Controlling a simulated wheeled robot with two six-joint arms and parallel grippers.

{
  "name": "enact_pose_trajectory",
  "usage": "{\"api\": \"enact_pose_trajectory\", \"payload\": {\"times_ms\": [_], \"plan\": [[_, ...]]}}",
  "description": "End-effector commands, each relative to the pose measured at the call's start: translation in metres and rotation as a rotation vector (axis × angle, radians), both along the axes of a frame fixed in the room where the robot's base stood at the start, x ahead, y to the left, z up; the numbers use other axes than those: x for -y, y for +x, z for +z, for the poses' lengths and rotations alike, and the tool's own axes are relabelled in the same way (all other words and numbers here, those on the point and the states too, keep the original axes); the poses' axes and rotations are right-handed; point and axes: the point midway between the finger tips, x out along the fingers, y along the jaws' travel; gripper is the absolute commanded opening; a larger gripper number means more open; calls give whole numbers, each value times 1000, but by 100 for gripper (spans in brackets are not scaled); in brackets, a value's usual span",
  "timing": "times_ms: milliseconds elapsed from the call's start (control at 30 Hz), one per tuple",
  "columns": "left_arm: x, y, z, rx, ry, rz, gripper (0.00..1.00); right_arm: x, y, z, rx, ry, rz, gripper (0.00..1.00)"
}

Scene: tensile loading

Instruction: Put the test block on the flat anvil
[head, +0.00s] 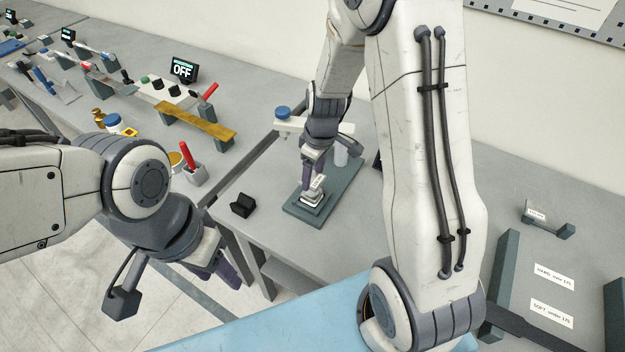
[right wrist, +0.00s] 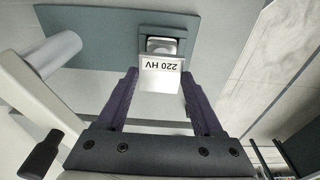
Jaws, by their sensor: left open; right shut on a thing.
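The test block (right wrist: 160,76) is a small pale block with a label reading "220 HV", upside down in the right wrist view. It also shows in the head view (head: 317,183). My right gripper (head: 314,184) is shut on it, with purple fingers at its sides. The flat anvil (head: 311,200) is a small light square on the tester's grey-green base plate (head: 338,207). The block is over or at the anvil; I cannot tell whether they touch. In the right wrist view the anvil (right wrist: 160,45) shows just beyond the block. My left gripper (head: 222,274) is open and empty off the bench's front edge.
A small black block (head: 243,204) sits left of the base plate. The tester's blue-capped column (head: 283,112) stands behind my right gripper. A sorting tray with labels (head: 553,277) is at the right. Other instruments and an "OFF" display (head: 182,70) fill the left bench.

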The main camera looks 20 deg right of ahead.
Motion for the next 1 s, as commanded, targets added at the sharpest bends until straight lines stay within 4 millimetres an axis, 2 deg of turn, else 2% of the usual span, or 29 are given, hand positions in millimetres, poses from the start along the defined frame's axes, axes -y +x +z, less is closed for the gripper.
{"api": "enact_pose_trajectory", "payload": {"times_ms": [300,733,767,800,833,1000], "plan": [[0,0,6,0,0,0,50,-2,0,-38,-2,-1,1,0],[0,0,0,0,0,0,50,-2,1,-46,1,-1,1,0],[0,0,2,0,0,0,50,-2,1,-44,0,0,1,80],[0,0,3,0,0,0,50,-2,1,-44,-1,-1,1,95],[0,0,3,0,0,0,50,-2,0,-44,-1,-1,1,98],[0,0,3,0,0,0,50,-2,0,-44,-1,-1,1,98]]}}
